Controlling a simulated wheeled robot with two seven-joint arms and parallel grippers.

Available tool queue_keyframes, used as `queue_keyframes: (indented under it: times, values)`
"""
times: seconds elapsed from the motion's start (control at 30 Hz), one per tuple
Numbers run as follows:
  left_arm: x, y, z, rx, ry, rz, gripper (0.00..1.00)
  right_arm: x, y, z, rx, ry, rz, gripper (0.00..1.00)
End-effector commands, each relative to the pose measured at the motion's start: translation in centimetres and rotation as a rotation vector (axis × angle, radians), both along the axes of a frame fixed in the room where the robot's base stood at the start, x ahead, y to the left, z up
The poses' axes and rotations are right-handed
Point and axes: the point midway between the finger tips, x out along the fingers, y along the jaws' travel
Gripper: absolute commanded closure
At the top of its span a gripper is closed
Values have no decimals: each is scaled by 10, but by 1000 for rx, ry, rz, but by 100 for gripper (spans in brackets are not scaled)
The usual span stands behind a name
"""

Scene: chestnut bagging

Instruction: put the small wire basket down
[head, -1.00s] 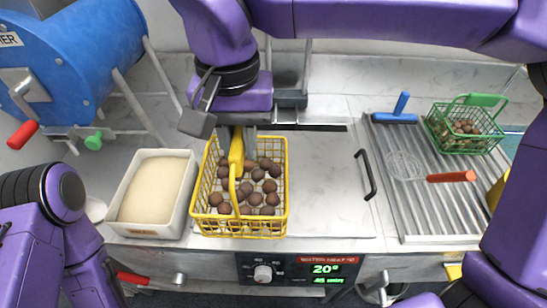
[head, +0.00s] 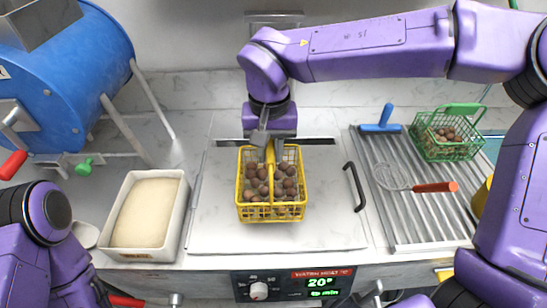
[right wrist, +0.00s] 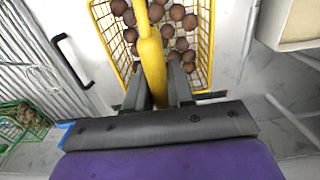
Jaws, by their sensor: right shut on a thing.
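The yellow wire basket (head: 241,197) is full of brown chestnuts (head: 277,180). It is upright over the pale lid (head: 330,225) of the water bath, left of the lid's black handle (head: 354,187). I cannot tell whether its bottom touches the lid. My right gripper (head: 268,148) is shut on the basket's yellow handle, which shows between the fingers in the right wrist view (right wrist: 150,55). A green wire basket (head: 446,151) with chestnuts stands at the right. My left arm shows at lower left, but its gripper is out of view.
A white tub (head: 180,215) with pale contents stands left of the lid. A ribbed metal drainboard (head: 410,225) lies right, with a skimmer (head: 434,187) and a blue-handled tool (head: 381,127). A blue drum (head: 75,75) stands at far left. The lid's front is clear.

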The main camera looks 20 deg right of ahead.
Motion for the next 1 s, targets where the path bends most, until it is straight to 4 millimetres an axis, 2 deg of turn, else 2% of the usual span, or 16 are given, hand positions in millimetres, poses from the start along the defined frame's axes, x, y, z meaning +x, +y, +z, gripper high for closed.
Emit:
queue_keyframes:
  times: [0.23,0.43,0.87,0.9,0.93,1.0]
  values:
    - [0,0,4,0,0,0,52,10,-11,-17,1,0,-1,100]
    - [0,0,2,0,0,0,52,10,-11,-43,0,-1,2,100]
    - [0,0,4,0,0,0,52,10,-10,-50,2,-1,0,100]
    - [0,0,3,0,0,0,52,9,-10,-50,1,0,0,64]
    - [0,0,3,0,0,0,52,9,-10,-50,1,0,0,55]
    - [0,0,3,0,0,0,52,9,-10,-50,0,0,0,52]
